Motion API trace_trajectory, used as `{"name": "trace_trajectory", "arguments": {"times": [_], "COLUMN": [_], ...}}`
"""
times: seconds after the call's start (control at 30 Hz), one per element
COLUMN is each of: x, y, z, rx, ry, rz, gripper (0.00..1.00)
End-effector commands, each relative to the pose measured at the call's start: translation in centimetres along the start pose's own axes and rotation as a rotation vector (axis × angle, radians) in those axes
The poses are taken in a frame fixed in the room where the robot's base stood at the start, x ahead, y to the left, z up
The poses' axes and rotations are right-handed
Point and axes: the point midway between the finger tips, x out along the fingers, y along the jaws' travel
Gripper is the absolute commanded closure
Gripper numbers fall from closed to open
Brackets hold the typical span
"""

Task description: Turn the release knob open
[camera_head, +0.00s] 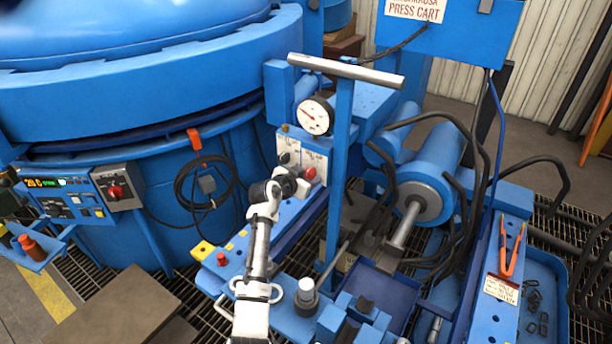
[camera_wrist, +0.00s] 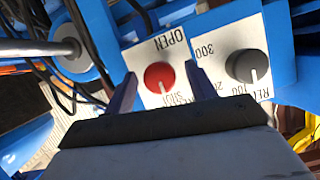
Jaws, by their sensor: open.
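The release knob is a round red knob (camera_wrist: 159,77) on a white plate marked OPEN and SHUT in the wrist view. Its white pointer line faces the SHUT side. In the head view the red knob (camera_head: 310,173) sits on the panel below the gauge, partly behind my wrist. My gripper (camera_wrist: 162,84) is open, its two fingers on either side of the knob in the wrist picture. I cannot tell whether the fingers touch it. In the head view my gripper (camera_head: 301,181) is close to the panel, its fingertips too small to make out.
A grey numbered dial (camera_wrist: 246,67) sits close beside the red knob; in the head view a round gauge (camera_head: 315,115) is above. A blue post (camera_head: 338,170) with a steel crossbar (camera_head: 345,70) stands just right of my wrist. Black hoses and a blue cylinder (camera_head: 430,180) lie further right.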

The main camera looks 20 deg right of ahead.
Motion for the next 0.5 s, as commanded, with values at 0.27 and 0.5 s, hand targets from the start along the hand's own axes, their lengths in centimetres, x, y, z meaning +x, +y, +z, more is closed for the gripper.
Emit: {"name": "trace_trajectory", "arguments": {"times": [0.27,0.5], "x": [-0.02,-0.03], "y": [0.00,0.00], "z": [-0.03,-0.03], "rx": [0.000,0.000], "ry": [0.001,0.001], "rz": [0.000,0.000], "gripper": [0.57,0.89]}}
